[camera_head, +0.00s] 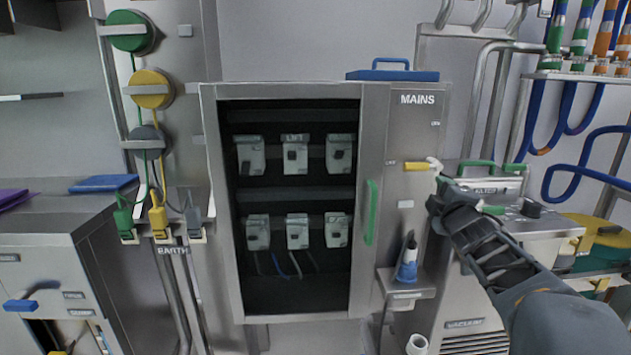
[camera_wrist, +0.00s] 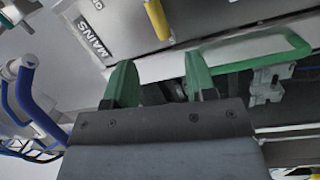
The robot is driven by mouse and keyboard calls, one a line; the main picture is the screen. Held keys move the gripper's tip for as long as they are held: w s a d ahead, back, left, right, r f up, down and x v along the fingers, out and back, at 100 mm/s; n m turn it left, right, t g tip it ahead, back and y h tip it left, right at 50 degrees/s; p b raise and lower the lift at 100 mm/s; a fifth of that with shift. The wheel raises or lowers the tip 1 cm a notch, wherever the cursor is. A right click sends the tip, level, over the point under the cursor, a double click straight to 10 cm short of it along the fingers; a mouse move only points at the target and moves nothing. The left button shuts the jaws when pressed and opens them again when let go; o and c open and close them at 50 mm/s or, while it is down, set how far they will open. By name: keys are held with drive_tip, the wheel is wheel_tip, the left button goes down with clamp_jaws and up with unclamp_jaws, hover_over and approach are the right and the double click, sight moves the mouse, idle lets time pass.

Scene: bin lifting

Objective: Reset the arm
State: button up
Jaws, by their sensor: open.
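My gripper shows in the wrist view (camera_wrist: 160,88) with its two green fingers apart and nothing between them. In the head view the dark end of my arm reaches in from the lower right, to the right of the mains cabinet (camera_head: 376,120). The cabinet's green handle (camera_head: 371,212) is left of my gripper; it also shows beyond the fingers in the wrist view (camera_wrist: 250,50). A yellow lever (camera_head: 418,166) sits above and left of the arm's end, and shows at the top of the wrist view (camera_wrist: 157,18). I see no contact.
The cabinet front shows several grey breakers (camera_head: 297,155) inside. Metal pipes, blue hoses (camera_head: 565,130) and a vacuum unit (camera_head: 480,305) crowd the right.

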drive_tip(key=s+a+m+g+p, duration=0.4)
drive_tip(key=s+g+p, duration=0.1)
drive_tip(key=s+p, duration=0.2)
drive_tip(key=s+a+m+g+y+p, duration=0.1)
drive_tip(key=s+a+m+g+p, duration=0.4)
drive_tip(key=s+p, duration=0.3)
drive_tip(key=s+a+r+m+g+y+p, duration=0.1)
drive_tip(key=s+a+m+g+p, duration=0.4)
drive_tip(key=s+p, duration=0.3)
drive_tip(key=shift+s+a, duration=0.15)
drive_tip(key=shift+s, duration=0.2)
drive_tip(key=shift+r, duration=0.1)
drive_tip(key=shift+c, duration=0.2)
